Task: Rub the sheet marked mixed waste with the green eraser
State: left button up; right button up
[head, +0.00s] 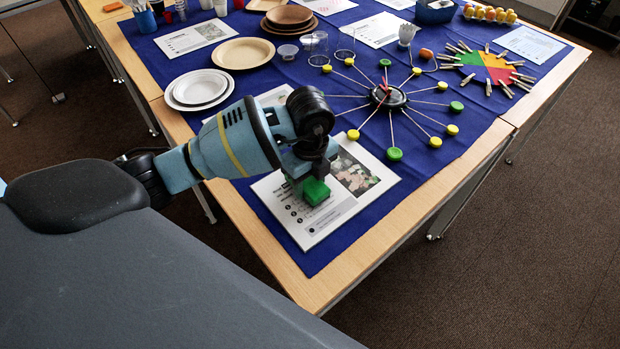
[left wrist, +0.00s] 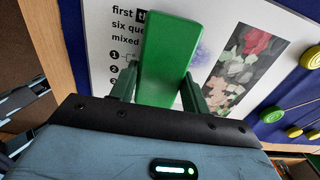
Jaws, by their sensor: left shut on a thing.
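The green eraser (head: 316,191) is a block between the fingers of my left gripper (head: 312,178), which is shut on it. In the left wrist view the eraser (left wrist: 166,55) stands out long and green between the two fingers. The eraser is over the white printed sheet (head: 318,224) at the near corner of the table; I cannot tell whether it touches the paper. In the left wrist view the sheet (left wrist: 215,14) shows "mixed", numbered lines, a photo and a bluish-violet smudge (left wrist: 199,52) beside the eraser. Gripper and eraser hide part of the sheet. My right gripper is not in view.
A wheel of spokes with yellow and green caps (head: 388,97) lies right behind the sheet. Plates (head: 243,53), cups and other printed sheets stand farther back on the blue cloth (head: 440,170). The table's wooden edge (head: 345,275) is close in front.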

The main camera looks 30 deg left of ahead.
aim_at(334, 177)
pick_arm(q)
jog(key=shift+f, duration=0.4)
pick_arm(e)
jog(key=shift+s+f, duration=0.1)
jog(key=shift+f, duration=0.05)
pick_arm(q)
jog(key=shift+w+d+r+b, duration=0.1)
jog(key=shift+w+d+b, duration=0.2)
jog(key=shift+w, duration=0.6)
jog(key=shift+w+d+b, duration=0.1)
jog(key=shift+w+d, duration=0.25)
jog(key=shift+w, duration=0.5)
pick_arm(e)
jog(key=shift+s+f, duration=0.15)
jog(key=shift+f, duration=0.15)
pick_arm(q)
jog(key=shift+w+d+b, duration=0.3)
jog(key=shift+w, duration=0.55)
jog(key=shift+w+d+b, duration=0.3)
jog(key=shift+w, duration=0.55)
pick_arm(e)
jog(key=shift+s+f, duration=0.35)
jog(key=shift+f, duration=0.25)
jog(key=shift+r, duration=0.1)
